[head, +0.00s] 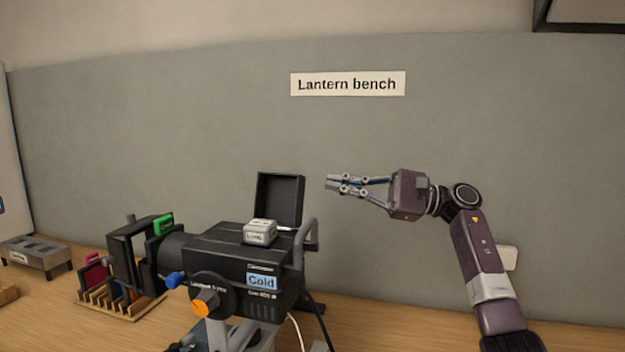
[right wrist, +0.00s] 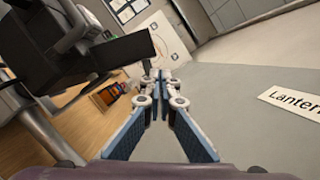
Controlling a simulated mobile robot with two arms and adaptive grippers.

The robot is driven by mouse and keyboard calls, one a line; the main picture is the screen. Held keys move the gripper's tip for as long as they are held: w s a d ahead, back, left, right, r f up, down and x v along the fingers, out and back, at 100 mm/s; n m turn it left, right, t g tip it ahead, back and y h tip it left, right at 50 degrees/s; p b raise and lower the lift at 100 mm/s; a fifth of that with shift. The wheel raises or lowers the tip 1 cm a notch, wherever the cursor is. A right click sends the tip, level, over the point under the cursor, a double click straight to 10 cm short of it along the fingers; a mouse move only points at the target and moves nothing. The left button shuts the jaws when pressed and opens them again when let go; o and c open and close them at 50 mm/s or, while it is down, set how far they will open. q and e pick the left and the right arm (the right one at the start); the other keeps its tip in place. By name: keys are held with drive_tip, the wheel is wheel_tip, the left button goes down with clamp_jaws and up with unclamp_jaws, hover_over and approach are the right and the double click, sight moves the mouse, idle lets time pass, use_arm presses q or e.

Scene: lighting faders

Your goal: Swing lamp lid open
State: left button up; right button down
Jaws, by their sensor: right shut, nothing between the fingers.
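The black lantern (head: 225,262) stands on the bench with a "Cold" label on its side. Its lamp lid (head: 280,198) stands upright, swung open at the back of the housing top. A pale block marked "Lamp" (head: 260,232) shows at the opening. My right gripper (head: 334,186) is shut and empty, to the right of the lid and apart from it, pointing left. It also shows in the right wrist view (right wrist: 157,82), with a dark part of the lantern at upper left. My left gripper is not in view.
A wooden rack (head: 122,305) with coloured frames stands left of the lantern. A grey metal stand (head: 38,256) is at the far left. A grey panel (head: 450,130) with a "Lantern bench" sign (head: 347,84) rises behind. A handle (head: 308,232) stands at the housing's right end.

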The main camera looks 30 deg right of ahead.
drive_tip(key=shift+v, duration=2)
